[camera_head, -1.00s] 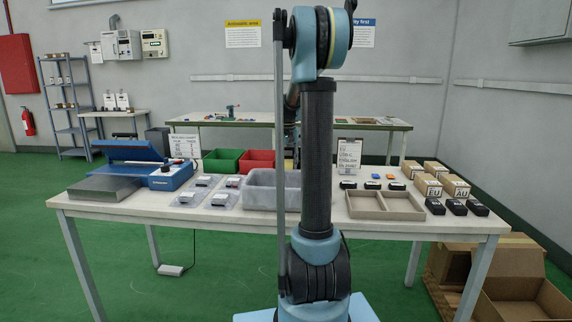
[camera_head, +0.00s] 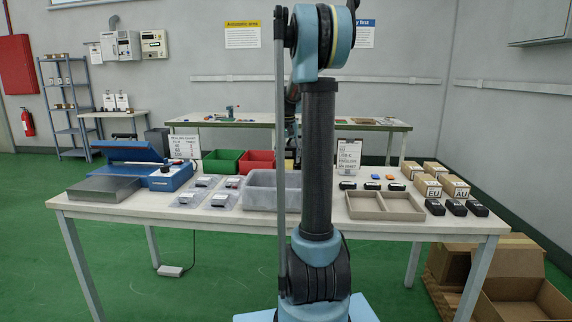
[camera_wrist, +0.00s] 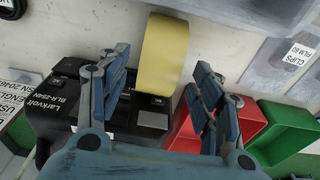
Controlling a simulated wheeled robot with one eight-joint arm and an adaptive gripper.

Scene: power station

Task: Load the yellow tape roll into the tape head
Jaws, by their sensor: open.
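In the wrist view the yellow tape roll (camera_wrist: 163,52) shows as a broad pale-yellow band, edge up. My gripper (camera_wrist: 162,72) is open, its two blue fingers on the left and right of the roll's lower part, with visible gaps. A black device (camera_wrist: 65,105) with white lettering lies below and left of the roll; whether they touch I cannot tell. In the head view my gripper is hidden behind my arm. I cannot identify the tape head for sure in either view.
A red bin (camera_head: 257,160) and a green bin (camera_head: 222,162) stand at the table's back edge. A grey tray (camera_head: 262,197) is in front of them. A blue machine (camera_head: 165,178) is left. A divided tray (camera_head: 383,213), a sign (camera_head: 349,153) and small boxes (camera_head: 433,187) are right.

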